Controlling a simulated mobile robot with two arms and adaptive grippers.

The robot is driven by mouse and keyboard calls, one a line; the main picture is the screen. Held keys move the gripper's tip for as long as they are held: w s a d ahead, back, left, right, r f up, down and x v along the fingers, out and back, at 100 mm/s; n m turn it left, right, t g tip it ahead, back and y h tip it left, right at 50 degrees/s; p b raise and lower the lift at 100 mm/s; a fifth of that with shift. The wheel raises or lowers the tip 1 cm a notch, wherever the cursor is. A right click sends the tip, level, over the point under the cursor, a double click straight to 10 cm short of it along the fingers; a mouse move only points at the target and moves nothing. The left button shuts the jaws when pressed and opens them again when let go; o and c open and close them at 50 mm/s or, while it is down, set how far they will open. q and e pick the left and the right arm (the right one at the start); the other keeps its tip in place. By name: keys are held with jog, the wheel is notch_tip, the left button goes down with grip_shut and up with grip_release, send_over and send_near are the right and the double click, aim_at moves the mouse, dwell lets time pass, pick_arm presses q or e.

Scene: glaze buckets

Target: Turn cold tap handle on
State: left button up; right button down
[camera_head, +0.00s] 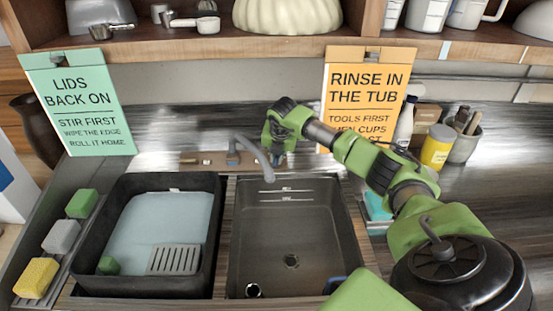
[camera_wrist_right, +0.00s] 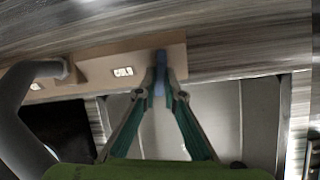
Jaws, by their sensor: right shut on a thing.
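My right gripper (camera_head: 276,160) reaches down over the back edge of the sink, beside the grey tap (camera_head: 252,152). In the right wrist view my right gripper (camera_wrist_right: 161,85) is shut on the blue cold tap handle (camera_wrist_right: 160,62). The handle stands at the end of a brown strip, beside a label reading COLD (camera_wrist_right: 123,72). The fingers hide part of the handle. The curved tap spout (camera_wrist_right: 25,110) is at the left of that view. In the head view the handle is hidden or too small to make out. My left gripper is not in view.
The dark sink basin (camera_head: 292,240) lies below the tap. A black tub (camera_head: 115,290) with pale liquid stands left of it, with several sponges further left. An orange sign (camera_head: 368,80) hangs close to my right arm. A wooden shelf (camera_head: 250,50) runs above.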

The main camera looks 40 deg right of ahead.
jog(key=c, duration=2.1)
grip_release()
jog(key=shift+c, duration=0.2)
jog(key=v, duration=1.2)
